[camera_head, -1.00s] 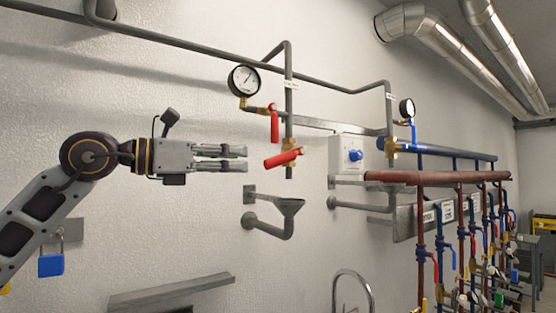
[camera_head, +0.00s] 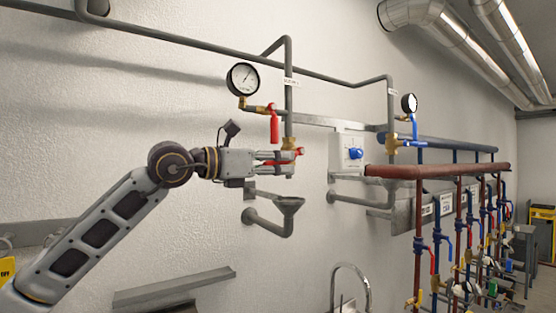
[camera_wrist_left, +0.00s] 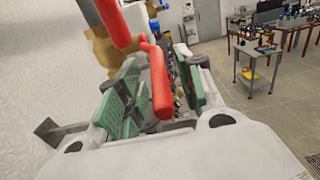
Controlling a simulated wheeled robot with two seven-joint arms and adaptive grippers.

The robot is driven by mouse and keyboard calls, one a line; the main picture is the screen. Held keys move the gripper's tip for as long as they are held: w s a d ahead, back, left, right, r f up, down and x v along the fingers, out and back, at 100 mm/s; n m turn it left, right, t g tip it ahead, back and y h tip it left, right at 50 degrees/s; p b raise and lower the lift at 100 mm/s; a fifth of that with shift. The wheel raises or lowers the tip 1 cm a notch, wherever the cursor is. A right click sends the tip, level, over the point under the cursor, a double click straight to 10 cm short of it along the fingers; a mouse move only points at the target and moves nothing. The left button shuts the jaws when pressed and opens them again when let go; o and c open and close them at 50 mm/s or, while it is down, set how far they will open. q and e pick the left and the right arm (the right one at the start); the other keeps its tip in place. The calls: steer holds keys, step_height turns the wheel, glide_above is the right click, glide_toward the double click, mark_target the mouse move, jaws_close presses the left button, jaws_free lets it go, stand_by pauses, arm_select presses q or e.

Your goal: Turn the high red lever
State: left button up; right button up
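Two red levers sit near the gauge pipe. The upper one (camera_head: 274,128) hangs straight down below the gauge and shows at the top of the left wrist view (camera_wrist_left: 114,22). The other red lever (camera_wrist_left: 158,82) is on the brass valve (camera_head: 289,144) at the lower end of the vertical pipe. My left gripper (camera_head: 288,163) is at this lower lever. In the left wrist view its green-padded fingers (camera_wrist_left: 160,92) stand apart on both sides of the lever, with visible gaps. The fingers partly hide this lever in the head view. My right gripper is out of view.
A pressure gauge (camera_head: 243,79) is above the levers. A grey funnel drain (camera_head: 288,206) is just below the gripper. A white box with a blue knob (camera_head: 355,153) and red and blue pipes (camera_head: 440,171) stand to the right. Bare wall is at the left.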

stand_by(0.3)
arm_select(q)
steer(key=c, duration=0.7)
jaws_close()
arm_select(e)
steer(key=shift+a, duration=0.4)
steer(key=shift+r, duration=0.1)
arm_select(q)
steer(key=shift+r+g+y+p, duration=0.3)
steer(key=shift+r+y+p, duration=0.15)
steer(key=shift+p, duration=0.35)
steer(key=shift+a+r+p, duration=0.1)
steer(key=shift+p, duration=0.25)
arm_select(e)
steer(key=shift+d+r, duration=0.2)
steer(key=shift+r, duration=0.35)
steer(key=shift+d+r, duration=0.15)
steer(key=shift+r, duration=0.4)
